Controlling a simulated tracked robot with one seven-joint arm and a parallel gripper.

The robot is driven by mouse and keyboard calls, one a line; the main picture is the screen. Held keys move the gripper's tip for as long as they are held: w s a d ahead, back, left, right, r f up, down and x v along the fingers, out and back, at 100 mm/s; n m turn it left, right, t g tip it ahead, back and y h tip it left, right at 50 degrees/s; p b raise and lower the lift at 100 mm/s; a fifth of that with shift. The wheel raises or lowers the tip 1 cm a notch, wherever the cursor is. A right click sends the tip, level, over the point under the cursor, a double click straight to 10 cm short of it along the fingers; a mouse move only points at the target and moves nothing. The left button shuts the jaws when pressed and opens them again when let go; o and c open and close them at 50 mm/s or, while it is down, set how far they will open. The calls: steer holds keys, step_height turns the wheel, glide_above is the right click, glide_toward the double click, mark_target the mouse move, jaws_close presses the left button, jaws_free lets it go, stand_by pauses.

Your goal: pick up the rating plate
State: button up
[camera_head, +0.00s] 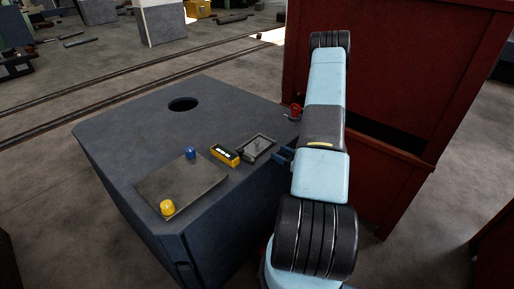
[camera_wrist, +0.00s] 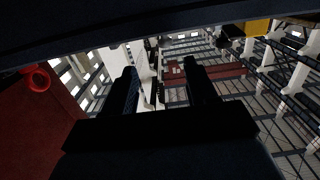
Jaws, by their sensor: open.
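A small dark grey framed plate with an upright knob, which looks like the rating plate (camera_head: 264,141), lies on top of the dark blue-grey machine body (camera_head: 130,130), near its right edge. My gripper (camera_head: 284,155) is just right of the plate in the head view, partly hidden by my arm, and apart from it as far as I can tell. In the wrist view my gripper (camera_wrist: 161,72) shows two dark fingers spread apart with nothing between them. I cannot make out the plate in the wrist view.
A yellow box (camera_head: 224,155) with dark markings sits left of the plate. A red round part (camera_head: 295,111) is behind my gripper. A red cabinet (camera_head: 400,60) stands close behind my arm.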

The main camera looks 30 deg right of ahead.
mark_target(259, 143)
steer(key=x, duration=0.7)
steer(key=shift+w+a, duration=0.2)
steer(key=shift+w, duration=0.15)
steer(key=shift+a+r+x, duration=0.1)
steer(key=shift+x, duration=0.8)
steer(key=shift+a+r+x, duration=0.15)
steer(key=shift+x, duration=0.7)
steer(key=shift+a+r+x, duration=0.1)
steer(key=shift+x, duration=0.8)
steer(key=shift+s, duration=0.1)
jaws_close()
